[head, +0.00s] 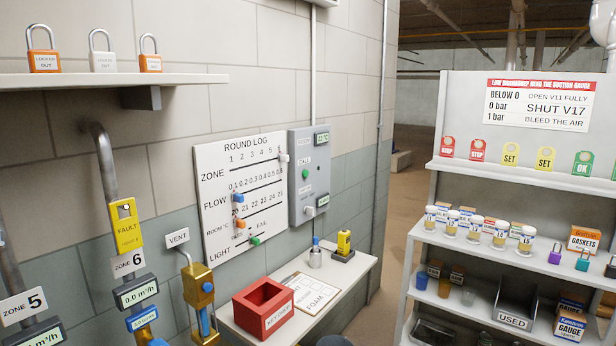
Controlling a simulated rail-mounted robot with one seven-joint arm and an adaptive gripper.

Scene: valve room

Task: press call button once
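The call button is a small green round button (305,174) under the label CALL. It sits on a grey control box (295,205) fixed to the block wall, right of the round log board. The box has a small display at its top and another control with a small display near its bottom. The button's face is unobstructed, but it is too small to tell whether it is pressed in. My gripper is not in view.
Below the box, a white shelf (345,283) holds a red key box (263,307), a clipboard (310,291), a metal cup and a yellow device (343,243). The round log board (215,225) has coloured sliders. Pipes stand left; stocked shelving (520,180) stands right.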

